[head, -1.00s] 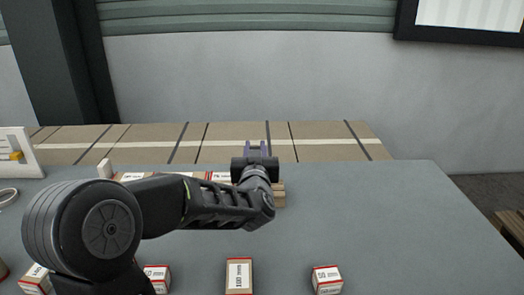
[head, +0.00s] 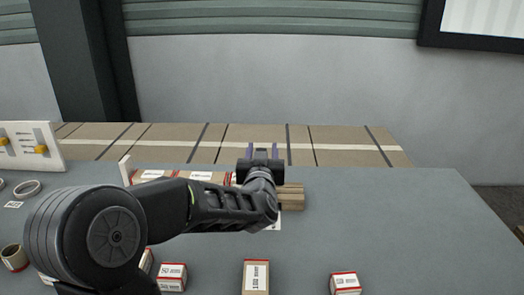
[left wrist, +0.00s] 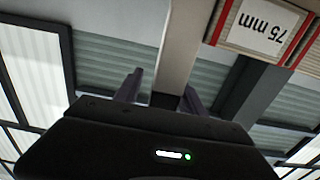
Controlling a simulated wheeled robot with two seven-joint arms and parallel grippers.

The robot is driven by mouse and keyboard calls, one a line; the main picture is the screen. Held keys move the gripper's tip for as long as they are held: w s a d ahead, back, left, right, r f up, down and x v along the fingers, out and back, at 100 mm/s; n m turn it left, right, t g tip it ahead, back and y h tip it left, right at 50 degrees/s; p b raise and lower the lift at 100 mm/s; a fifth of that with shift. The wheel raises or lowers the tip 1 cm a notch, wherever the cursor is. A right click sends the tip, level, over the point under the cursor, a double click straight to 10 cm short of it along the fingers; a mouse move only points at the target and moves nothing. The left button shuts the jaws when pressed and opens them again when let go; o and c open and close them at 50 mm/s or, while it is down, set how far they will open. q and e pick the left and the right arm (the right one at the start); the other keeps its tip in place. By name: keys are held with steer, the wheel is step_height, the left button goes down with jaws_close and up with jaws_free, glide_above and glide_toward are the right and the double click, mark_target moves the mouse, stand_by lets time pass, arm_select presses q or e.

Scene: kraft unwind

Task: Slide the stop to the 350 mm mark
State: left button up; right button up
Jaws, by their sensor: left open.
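My left gripper (head: 263,152) is open at the far side of the table, fingers pointing away from me. In the left wrist view its two fingers (left wrist: 160,95) stand apart, with a pale beam showing between or behind them; I cannot tell which. A row of red-edged, labelled blocks (head: 205,177) lies left of the gripper, starting beside a white upright plate (head: 125,170). A grooved wooden piece (head: 291,197) shows just right of the gripper, partly hidden by my arm; I cannot tell whether it is the stop. A block marked 75 mm (left wrist: 262,25) shows upside down in the left wrist view.
Several labelled blocks, one tall (head: 256,277) and another at the right (head: 345,284), stand along the near side. A white panel with yellow switches (head: 41,149), a ring (head: 27,188) and a brown tube (head: 13,257) are at left. The grey table (head: 400,225) is clear at right.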

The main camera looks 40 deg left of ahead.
arm_select(q)
steer(key=v, duration=0.7)
steer(key=shift+s+d, duration=0.25)
steer(key=shift+s, duration=0.05)
stand_by(0.3)
